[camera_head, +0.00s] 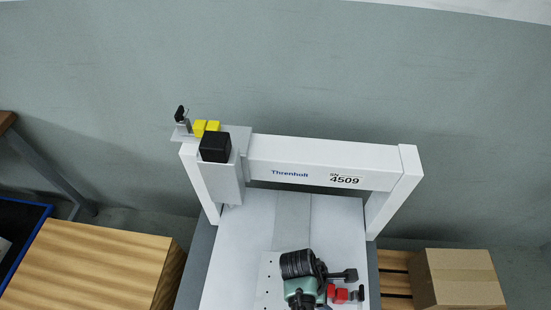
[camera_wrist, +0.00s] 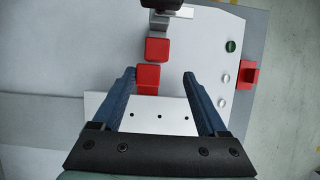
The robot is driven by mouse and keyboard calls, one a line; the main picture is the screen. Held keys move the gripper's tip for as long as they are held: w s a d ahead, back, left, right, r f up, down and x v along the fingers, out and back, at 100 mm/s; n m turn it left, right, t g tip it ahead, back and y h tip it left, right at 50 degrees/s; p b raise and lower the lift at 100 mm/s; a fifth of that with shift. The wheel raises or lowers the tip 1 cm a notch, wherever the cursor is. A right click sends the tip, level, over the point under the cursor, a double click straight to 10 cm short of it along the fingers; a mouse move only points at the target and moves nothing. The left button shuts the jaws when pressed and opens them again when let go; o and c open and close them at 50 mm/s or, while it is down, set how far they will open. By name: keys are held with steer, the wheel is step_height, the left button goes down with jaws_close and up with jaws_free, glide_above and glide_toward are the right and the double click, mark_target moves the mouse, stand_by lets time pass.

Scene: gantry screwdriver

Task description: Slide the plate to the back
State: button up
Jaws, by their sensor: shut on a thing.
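The plate is a pale strip with small dark holes; it shows in the wrist view (camera_wrist: 175,124) and left of my wrist in the head view (camera_head: 268,283). Two red blocks stand by its edge: the nearer block (camera_wrist: 148,80) and the farther block (camera_wrist: 157,49). A grey bracket with a black knob (camera_wrist: 161,4) lies beyond them. The contact is partly hidden.
A white gantry (camera_head: 320,165) spans the back of the white bed (camera_head: 328,230). Its carriage (camera_head: 215,175) with yellow blocks (camera_head: 206,128) is at the left. The bed under the beam looks clear. A wooden box (camera_head: 90,265) and a cardboard box (camera_head: 458,278) flank the machine.

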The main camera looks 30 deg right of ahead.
steer(key=p+v, duration=0.3)
steer(key=v, duration=1)
steer(key=w+r+m+t+h+p, duration=0.1)
steer(key=w+r+m+t+p, duration=0.2)
steer(key=w+r, duration=1.4)
step_height(320, 180, up, 2)
steer(key=t+p, duration=0.2)
steer(key=t, duration=0.3)
steer(key=shift+w, duration=0.2)
steer(key=shift+d, duration=0.2)
